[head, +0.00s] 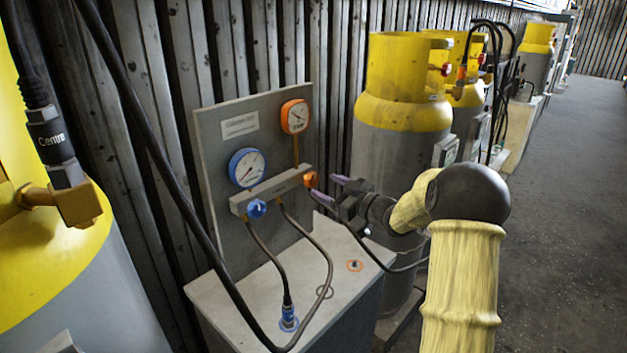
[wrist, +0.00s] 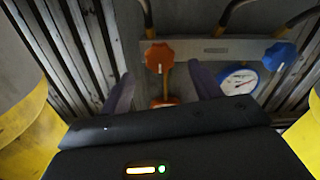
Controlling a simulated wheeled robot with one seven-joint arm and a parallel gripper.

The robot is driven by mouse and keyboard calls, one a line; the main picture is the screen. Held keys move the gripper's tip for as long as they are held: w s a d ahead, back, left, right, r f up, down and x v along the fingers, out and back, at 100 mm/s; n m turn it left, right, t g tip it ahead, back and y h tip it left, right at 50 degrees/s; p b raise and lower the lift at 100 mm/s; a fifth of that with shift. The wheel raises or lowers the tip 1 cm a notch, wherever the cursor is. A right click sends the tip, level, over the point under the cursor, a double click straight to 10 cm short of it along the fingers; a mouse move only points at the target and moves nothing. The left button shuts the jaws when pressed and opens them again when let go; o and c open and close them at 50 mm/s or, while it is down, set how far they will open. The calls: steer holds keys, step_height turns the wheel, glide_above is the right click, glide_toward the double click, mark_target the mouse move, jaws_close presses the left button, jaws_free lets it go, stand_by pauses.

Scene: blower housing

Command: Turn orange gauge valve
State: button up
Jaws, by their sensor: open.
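The orange valve knob (head: 311,179) sits at the right end of a grey manifold bar (head: 272,189) on an upright grey panel. It also shows in the wrist view (wrist: 159,57), beyond and between my fingertips. My gripper (head: 328,190) is open, its two purple-grey fingers pointing at the knob from the right. In the wrist view my gripper (wrist: 160,80) has one finger on each side of the knob's line. I cannot tell whether a finger touches it. The orange gauge (head: 295,117) is above the knob; in the wrist view my gripper body partly hides it (wrist: 165,102).
A blue knob (head: 257,208) and blue gauge (head: 247,167) sit left of the orange pair. Dark hoses (head: 285,262) hang before the panel. Yellow-topped cylinders (head: 403,80) stand behind my arm. The floor (head: 570,200) at right is clear.

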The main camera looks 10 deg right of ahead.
mark_target(314, 181)
steer(key=x, duration=0.6)
steer(key=c, duration=1)
steer(key=shift+o, duration=0.2)
